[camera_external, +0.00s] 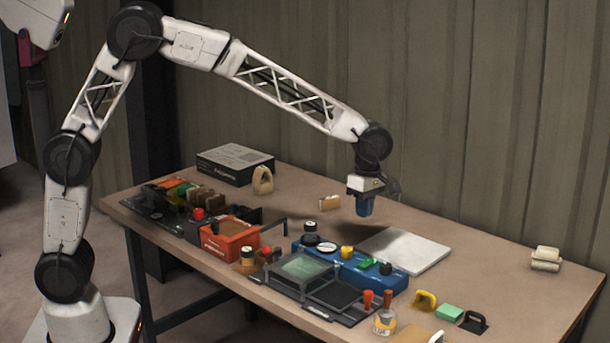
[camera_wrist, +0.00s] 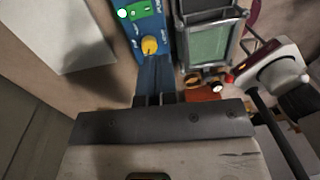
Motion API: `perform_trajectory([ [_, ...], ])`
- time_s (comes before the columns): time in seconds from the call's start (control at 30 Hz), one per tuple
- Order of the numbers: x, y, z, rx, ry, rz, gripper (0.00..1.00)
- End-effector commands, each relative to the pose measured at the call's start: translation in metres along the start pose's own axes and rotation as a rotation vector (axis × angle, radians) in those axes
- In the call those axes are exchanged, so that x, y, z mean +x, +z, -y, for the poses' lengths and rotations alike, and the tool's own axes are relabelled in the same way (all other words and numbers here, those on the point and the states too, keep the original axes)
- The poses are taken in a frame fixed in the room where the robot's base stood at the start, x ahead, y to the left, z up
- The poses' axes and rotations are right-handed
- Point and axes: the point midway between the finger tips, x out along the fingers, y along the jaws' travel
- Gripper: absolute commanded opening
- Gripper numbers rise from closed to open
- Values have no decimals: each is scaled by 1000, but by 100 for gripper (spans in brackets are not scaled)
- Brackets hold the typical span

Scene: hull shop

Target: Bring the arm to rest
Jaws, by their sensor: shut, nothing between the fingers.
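My gripper (camera_external: 365,207) hangs from my outstretched arm, pointing down above the table (camera_external: 300,196). It is apart from the things below it and holds nothing. Its fingers are shut. In the wrist view my gripper (camera_wrist: 155,75) reaches up from the dark mount, with its tips in front of the blue box. The blue box (camera_external: 336,262) with knobs and a yellow part lies below and in front of it. A white flat board (camera_external: 410,251) lies to its right, partly in the arm's shadow.
A red-orange box (camera_external: 229,246) and several small blocks crowd the table's left side. A dark carton (camera_external: 234,166) stands at the back left. Stamps and a glass jar (camera_external: 385,322) stand at the front. The back right is mostly clear, before a corrugated wall (camera_external: 480,110).

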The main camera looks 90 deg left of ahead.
Motion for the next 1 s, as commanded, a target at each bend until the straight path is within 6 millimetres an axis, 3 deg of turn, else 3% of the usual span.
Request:
perform_trajectory([
  [0.57, -6, -4, 7, 33, 4, 2, 0],
  [0.77, -22, -17, 31, 154, 21, 10, 0],
  [1.0, -46, -44, 77, 398, 52, 16, 0],
])
